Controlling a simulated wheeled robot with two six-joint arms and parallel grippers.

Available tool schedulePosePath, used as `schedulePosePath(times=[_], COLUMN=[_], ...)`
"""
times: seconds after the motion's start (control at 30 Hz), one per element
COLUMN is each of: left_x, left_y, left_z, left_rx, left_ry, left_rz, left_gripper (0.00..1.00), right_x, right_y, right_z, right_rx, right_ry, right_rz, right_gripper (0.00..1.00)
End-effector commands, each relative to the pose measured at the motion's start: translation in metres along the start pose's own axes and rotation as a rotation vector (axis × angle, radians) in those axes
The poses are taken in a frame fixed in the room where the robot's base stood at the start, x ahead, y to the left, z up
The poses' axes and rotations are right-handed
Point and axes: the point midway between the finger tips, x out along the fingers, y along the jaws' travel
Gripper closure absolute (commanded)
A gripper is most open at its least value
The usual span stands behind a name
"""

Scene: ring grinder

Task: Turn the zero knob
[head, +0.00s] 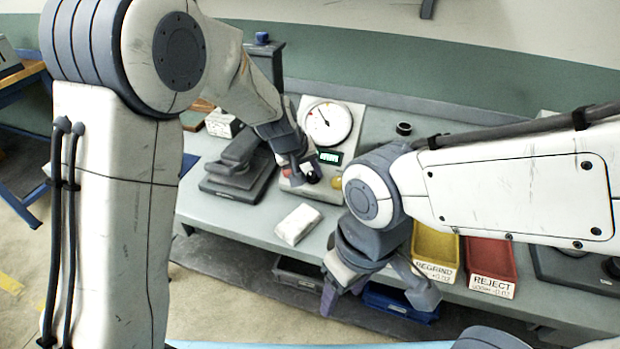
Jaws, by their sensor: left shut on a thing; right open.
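The gauge unit (352,118) stands on the bench with a round white dial (327,122) and a small green lit display (330,157). My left gripper (305,175) reaches down to the front panel below the dial and is shut on a small knob there, apparently the zero knob, mostly hidden by the fingers. My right gripper (378,292) is open and empty, in front of the bench edge.
A dark grey fixture (236,185) stands left of the gauge unit. A white block (298,224) lies near the bench's front edge. A yellow REGRIND bin (436,245) and a red REJECT bin (490,260) are at right. A small dark ring (404,128) lies behind my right arm.

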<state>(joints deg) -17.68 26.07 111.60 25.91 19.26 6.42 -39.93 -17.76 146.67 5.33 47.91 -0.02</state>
Motion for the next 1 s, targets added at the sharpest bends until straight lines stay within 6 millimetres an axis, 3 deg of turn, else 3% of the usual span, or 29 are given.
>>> schedulePosePath(times=[0.67, 0.7, 0.77, 1.0], left_x=[-0.0006, -0.0006, -0.0006, -0.0003], left_y=[0.0000, 0.0000, 0.0000, -0.0002], left_z=[-0.0006, -0.0006, -0.0006, -0.0003], left_rx=[-0.063, -0.063, -0.062, -0.062], left_ry=[0.002, 0.002, 0.001, 0.001], left_rz=[0.018, 0.018, 0.017, 0.017], left_gripper=[1.00, 0.54, 0.35, 0.35], right_x=[0.0076, 0.0076, 0.0076, 0.0076], right_y=[0.0006, 0.0005, 0.0006, 0.0006], right_z=[0.0004, 0.0004, 0.0004, 0.0004], right_rx=[0.000, 0.000, 0.000, 0.000], right_ry=[0.000, 0.000, 0.000, 0.000], right_rz=[0.000, 0.000, 0.000, 0.000], right_gripper=[0.41, 0.41, 0.41, 0.41])
